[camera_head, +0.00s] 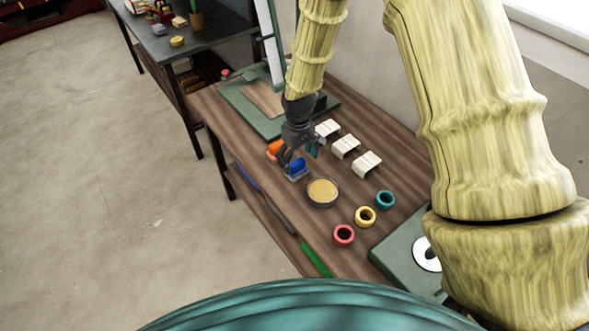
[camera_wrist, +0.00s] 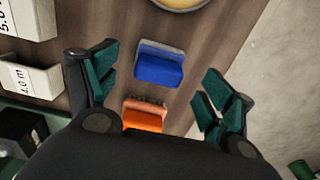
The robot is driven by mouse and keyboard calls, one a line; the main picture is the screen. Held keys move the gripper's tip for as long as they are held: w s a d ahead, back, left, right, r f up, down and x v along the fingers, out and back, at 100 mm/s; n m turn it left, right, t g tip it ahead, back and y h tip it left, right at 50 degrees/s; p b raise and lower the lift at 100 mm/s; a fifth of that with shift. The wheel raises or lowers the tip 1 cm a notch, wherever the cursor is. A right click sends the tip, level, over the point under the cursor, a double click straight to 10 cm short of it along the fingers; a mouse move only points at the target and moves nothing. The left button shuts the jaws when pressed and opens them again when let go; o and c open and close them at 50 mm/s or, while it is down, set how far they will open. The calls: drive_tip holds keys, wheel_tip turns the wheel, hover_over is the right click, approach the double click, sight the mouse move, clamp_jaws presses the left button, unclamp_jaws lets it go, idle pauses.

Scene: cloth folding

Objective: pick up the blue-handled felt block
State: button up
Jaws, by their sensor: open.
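The blue-handled felt block (camera_wrist: 158,68) lies on the wooden table, with a grey felt edge along its upper side in the wrist view. It also shows in the head view (camera_head: 296,168), just below my gripper. An orange-handled block (camera_wrist: 145,115) lies beside it, nearer my gripper's body in the wrist view; in the head view its orange (camera_head: 274,148) shows left of the fingers. My gripper (camera_wrist: 158,92) is open and empty. Its two green-tipped fingers stand apart to the left and right of the blocks, and it shows in the head view (camera_head: 301,158) over the table.
A round tin with tan contents (camera_head: 322,191) stands close to the blue block. Several white labelled stands (camera_head: 345,147) line the wall side. Red (camera_head: 343,234), yellow (camera_head: 365,217) and teal (camera_head: 386,200) rings lie nearer me. A green mat (camera_head: 247,114) is at the far end.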

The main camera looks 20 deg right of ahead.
sight(297, 163)
drive_tip(key=f, duration=0.1)
drive_tip(key=f+p, duration=0.1)
drive_tip(key=shift+w+a+f, duration=0.1)
drive_tip(key=shift+w+f, duration=0.1)
drive_tip(key=shift+f, duration=0.1)
drive_tip(key=shift+f+p, duration=0.3)
drive_tip(key=shift+f, duration=0.55)
drive_tip(key=c, duration=1.1)
